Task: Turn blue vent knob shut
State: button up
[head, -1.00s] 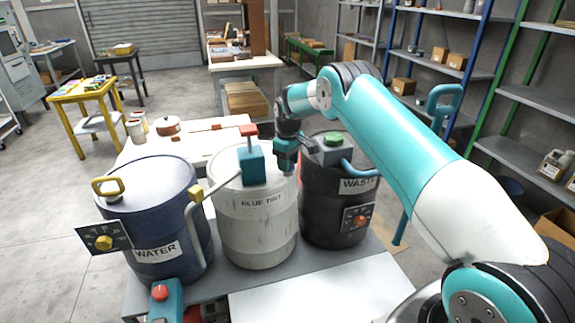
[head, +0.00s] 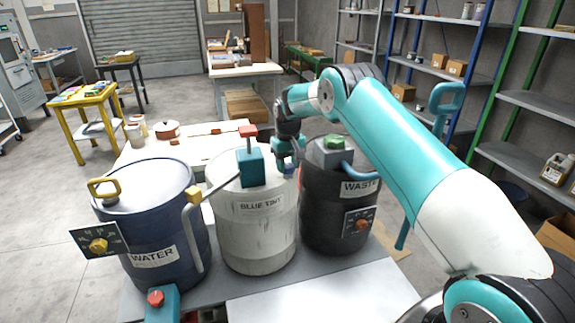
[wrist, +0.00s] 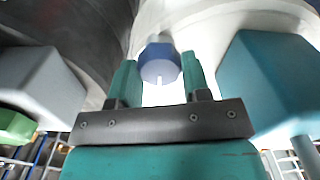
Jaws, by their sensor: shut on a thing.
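The blue vent knob (wrist: 160,62) is many-sided with a pale line on its face. It sits on the white drum labelled BLUE TINT (head: 258,230). My gripper (wrist: 160,78) has its two teal fingers on either side of the knob, shut on it in the wrist view. In the head view my gripper (head: 288,164) is at the right rim of the white drum's top, and only a small bit of the knob shows there. How far the knob is turned I cannot tell.
A teal box with a red-topped lever (head: 250,165) stands close left of my gripper. The dark WASTE drum (head: 325,215), with a grey box and green knob (head: 335,143), is close on the right. The blue WATER drum (head: 160,220) stands at left.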

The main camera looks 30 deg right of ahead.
aim_at(288, 165)
jog(key=o, duration=0.9)
jog(key=shift+r+b, duration=1)
jog(key=shift+r, duration=7.75)
jog(key=shift+a, duration=0.1)
